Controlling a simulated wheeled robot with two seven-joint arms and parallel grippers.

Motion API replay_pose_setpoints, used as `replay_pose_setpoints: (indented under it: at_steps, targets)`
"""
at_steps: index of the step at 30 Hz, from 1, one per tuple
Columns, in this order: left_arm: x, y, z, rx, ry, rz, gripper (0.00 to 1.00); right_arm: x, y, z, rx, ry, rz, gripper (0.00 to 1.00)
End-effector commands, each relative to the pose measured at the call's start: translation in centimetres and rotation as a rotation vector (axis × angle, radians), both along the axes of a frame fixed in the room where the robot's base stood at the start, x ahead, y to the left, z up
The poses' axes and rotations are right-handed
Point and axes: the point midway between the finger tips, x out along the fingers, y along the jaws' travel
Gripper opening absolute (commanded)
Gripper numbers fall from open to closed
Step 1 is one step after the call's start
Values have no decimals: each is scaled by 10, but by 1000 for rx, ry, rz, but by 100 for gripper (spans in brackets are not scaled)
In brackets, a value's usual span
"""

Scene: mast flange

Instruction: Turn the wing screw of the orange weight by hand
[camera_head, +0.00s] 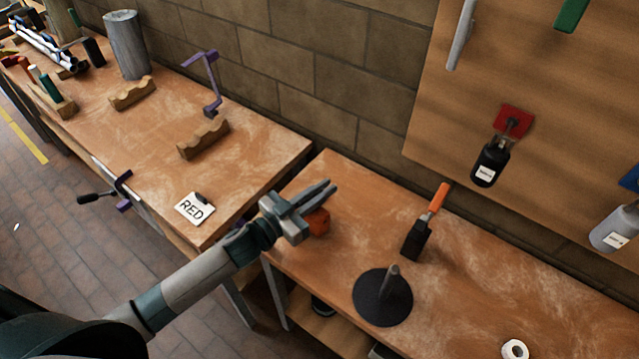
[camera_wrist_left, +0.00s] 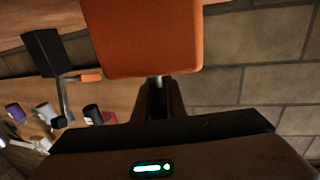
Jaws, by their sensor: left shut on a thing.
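The orange weight (camera_head: 318,222) is at the left end of the right-hand workbench, partly hidden behind my left gripper (camera_head: 329,188). In the left wrist view the weight (camera_wrist_left: 145,38) is a large orange block with rounded corners, just beyond the fingers. A short pale metal piece, seemingly the wing screw (camera_wrist_left: 158,81), shows between the block and the fingertips of my left gripper (camera_wrist_left: 160,90). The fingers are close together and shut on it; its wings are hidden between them. My right gripper is in neither view.
A black disc with an upright post (camera_head: 383,297) and an orange-handled black tool (camera_head: 418,238) stand on the same bench. A white ring (camera_head: 515,349) lies at front right. A brick wall stands behind.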

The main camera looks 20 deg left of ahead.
Motion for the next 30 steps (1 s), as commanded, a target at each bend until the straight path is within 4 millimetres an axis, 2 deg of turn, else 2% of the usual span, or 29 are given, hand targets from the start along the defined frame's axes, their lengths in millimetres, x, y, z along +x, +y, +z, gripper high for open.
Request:
replay_pose_setpoints:
  at_steps: [5, 15, 22, 30]
  targets:
    - [-2, -3, 0, 7, -3, -159, 0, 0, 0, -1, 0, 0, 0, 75]
    - [-9, -11, -1, 4, -4, -414, 0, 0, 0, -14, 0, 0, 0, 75]
    - [-13, -14, -1, 1, -2, -513, 0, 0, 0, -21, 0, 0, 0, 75]
    - [-15, -15, 0, -1, -1, -547, 0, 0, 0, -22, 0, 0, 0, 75]
